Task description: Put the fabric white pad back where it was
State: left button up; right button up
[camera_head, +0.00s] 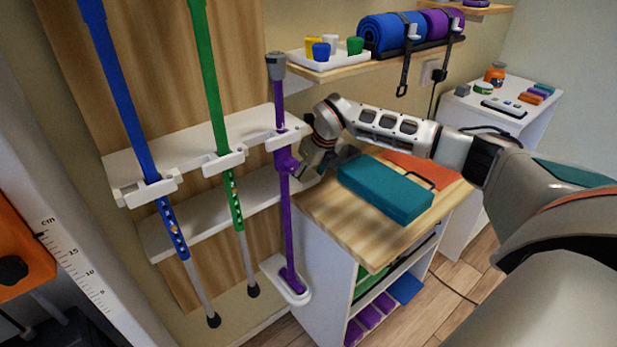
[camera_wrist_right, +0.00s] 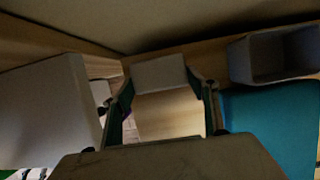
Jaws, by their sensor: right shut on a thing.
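My right gripper (camera_head: 314,166) reaches in from the right, beside the purple crutch and over the back left corner of the wooden cabinet top. In the right wrist view its two fingers (camera_wrist_right: 161,95) are closed on the sides of a small pale block, which looks like the white pad (camera_wrist_right: 158,74). The pad cannot be made out in the head view, where the gripper hides it. Wood shows below the pad in the wrist view; whether the pad touches it I cannot tell. My left gripper is not in view.
A teal block (camera_head: 385,190) lies on the wooden cabinet top (camera_head: 345,222). A small grey open box (camera_wrist_right: 265,62) stands beside it. The purple crutch (camera_head: 285,215) stands in the white rack close left of my gripper. A shelf (camera_head: 345,68) with rolled mats hangs above.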

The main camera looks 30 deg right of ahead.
aim_at(307, 178)
jog(key=o, duration=0.7)
jog(key=shift+f, duration=0.1)
jog(key=shift+r, duration=0.4)
jog(key=v, duration=0.2)
jog(key=shift+s+r+p, duration=0.1)
jog(key=shift+r+p, duration=0.2)
jog(key=s, duration=1)
jog(key=shift+s+d+f, duration=0.15)
jog(key=shift+s+d, duration=0.2)
jog(key=shift+d, duration=0.05)
jog(key=shift+s, duration=0.75)
jog(key=shift+s, duration=0.1)
